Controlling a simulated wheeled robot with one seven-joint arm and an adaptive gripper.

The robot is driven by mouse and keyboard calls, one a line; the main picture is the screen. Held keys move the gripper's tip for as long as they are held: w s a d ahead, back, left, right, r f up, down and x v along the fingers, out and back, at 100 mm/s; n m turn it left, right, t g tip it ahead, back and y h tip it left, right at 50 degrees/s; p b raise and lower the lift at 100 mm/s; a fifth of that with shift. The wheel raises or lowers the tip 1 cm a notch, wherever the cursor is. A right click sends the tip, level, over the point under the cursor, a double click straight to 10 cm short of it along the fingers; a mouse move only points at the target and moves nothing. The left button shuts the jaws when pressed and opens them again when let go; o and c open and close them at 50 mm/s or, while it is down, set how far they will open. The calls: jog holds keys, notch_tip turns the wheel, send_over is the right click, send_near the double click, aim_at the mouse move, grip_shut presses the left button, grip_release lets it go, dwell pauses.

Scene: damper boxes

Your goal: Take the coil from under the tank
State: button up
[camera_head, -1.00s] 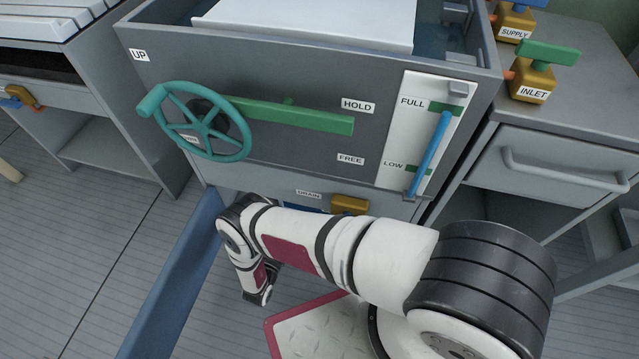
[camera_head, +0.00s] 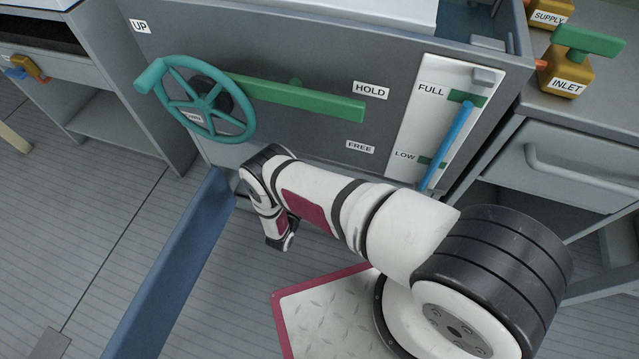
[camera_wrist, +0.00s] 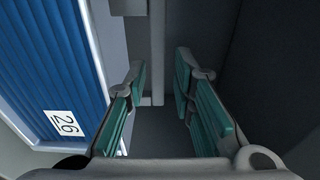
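The grey tank (camera_head: 290,60) fills the top middle of the head view, with a green wheel (camera_head: 205,98) and a green lever (camera_head: 305,100) on its front. In the wrist view a blue ribbed block (camera_wrist: 50,70) with a white "26" label stands close on the left; it looks like the coil. My gripper (camera_wrist: 161,75) is open and empty, its green-padded fingers apart. The block lies to the left of the left finger, not between the fingers. In the head view my arm hides the space under the tank, and my gripper and the coil do not show.
A long blue panel (camera_head: 165,275) sticks out at the left of my arm. A grey cabinet with a drawer (camera_head: 575,165) and valves stands at right. Another bench (camera_head: 100,90) is at left. In the wrist view a dark wall (camera_wrist: 270,70) is close on the right.

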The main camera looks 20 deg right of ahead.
jog(key=b+x, duration=0.1)
jog(key=x, duration=0.3)
jog(key=shift+w+d+f, duration=0.15)
jog(key=shift+w, duration=0.15)
grip_shut()
jog(key=shift+w+r, duration=0.1)
jog(key=shift+r, duration=0.1)
jog(key=shift+r, duration=0.1)
